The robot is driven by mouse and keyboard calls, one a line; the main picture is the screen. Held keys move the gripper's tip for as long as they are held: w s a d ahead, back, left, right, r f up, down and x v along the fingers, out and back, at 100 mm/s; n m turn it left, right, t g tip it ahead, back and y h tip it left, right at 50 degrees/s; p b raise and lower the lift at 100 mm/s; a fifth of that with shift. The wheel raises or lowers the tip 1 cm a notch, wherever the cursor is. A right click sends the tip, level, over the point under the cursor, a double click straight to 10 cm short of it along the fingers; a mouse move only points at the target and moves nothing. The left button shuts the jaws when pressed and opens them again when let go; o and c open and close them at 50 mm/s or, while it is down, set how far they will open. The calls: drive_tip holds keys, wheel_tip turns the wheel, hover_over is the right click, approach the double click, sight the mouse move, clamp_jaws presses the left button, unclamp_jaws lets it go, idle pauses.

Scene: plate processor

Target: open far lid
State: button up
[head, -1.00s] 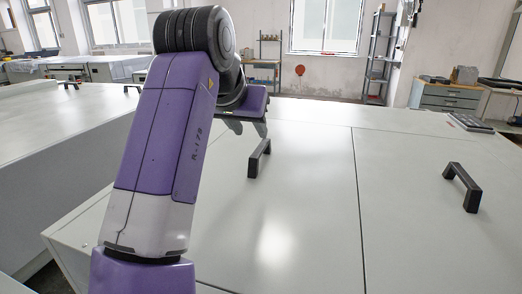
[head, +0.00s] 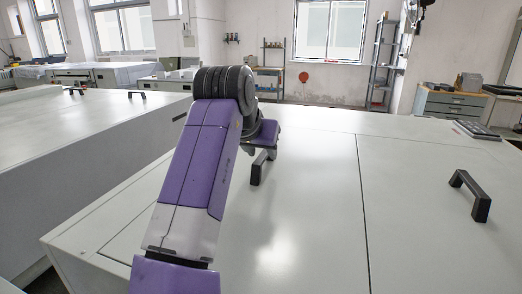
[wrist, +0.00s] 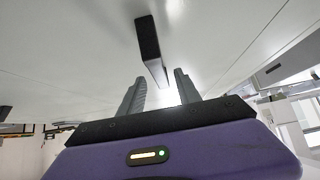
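A large pale grey machine top has two flat lid panels split by a thin seam. The panel on the left (head: 310,215) carries a black bar handle (head: 257,172), upright on its surface. The same handle shows in the wrist view (wrist: 148,42). My gripper (wrist: 162,83) is open, its two grey fingers apart, with the handle's near end between or just beyond the fingertips. I cannot tell whether they touch it. In the head view, my arm hides the fingers, and the handle shows just below the purple wrist. The lid lies flat and closed.
A second black handle (head: 471,194) stands on the right panel (head: 425,235). Another pale machine (head: 60,150) is at the left, across a gap. A grey keypad-like item (head: 476,131) lies at the far right edge. The surface around the handles is otherwise clear.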

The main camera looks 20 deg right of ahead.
drive_tip(key=shift+c, duration=0.2)
clamp_jaws()
idle(1.1)
